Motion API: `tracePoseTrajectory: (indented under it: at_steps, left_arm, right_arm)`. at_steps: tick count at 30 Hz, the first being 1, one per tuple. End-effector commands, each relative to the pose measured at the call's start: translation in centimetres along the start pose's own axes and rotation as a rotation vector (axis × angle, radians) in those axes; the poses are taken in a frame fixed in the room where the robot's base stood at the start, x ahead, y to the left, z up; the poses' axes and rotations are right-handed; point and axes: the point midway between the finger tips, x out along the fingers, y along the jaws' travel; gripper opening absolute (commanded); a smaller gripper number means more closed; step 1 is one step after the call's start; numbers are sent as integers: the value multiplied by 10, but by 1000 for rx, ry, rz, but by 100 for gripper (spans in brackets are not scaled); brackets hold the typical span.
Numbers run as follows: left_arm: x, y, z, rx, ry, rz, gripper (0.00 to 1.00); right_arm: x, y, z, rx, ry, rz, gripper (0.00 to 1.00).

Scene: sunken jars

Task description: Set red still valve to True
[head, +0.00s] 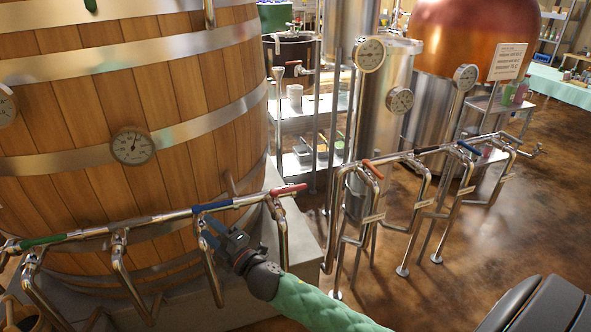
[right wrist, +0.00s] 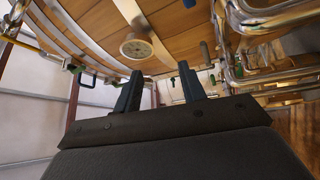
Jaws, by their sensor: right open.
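A red valve handle (head: 372,170) sits on the pipe rack in front of the steel column and copper still (head: 462,40). It lies in line along its pipe or nearly so; I cannot tell exactly. Another red handle (head: 289,190) is at the right end of the pipe in front of the wooden vat. My right gripper (head: 214,230) is beside that vat pipe, just below its blue handle (head: 211,207), well left of the still rack's red handle. In the right wrist view its two fingers (right wrist: 160,75) are apart with nothing between them. My left gripper is not in view.
The large wooden vat (head: 130,90) fills the left. A green handle (head: 43,241) is on its pipe. The still rack also has a blue handle (head: 469,148). Bent steel pipes stand close to my right gripper. The floor (head: 420,285) at the right of the rack is open.

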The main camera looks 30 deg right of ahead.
Motion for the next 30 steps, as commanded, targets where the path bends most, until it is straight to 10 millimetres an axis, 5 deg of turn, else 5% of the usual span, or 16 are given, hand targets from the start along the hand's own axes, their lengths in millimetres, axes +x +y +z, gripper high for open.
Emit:
tracePoseTrajectory:
  at_steps: [3, 9, 16, 23, 30]
  left_arm:
    - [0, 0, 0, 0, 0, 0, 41]
    - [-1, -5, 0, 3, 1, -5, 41]
    - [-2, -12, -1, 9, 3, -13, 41]
    - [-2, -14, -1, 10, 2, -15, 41]
    - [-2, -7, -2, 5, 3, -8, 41]
  right_arm:
    - [27, 22, -24, -232, 220, 82, 41]
    - [46, 30, -57, -622, 589, 167, 41]
    - [47, 12, -48, -1067, 1008, 164, 41]
    - [39, -6, 27, -1465, 1418, 12, 41]
    - [22, 21, 157, -1748, 1810, -333, 41]
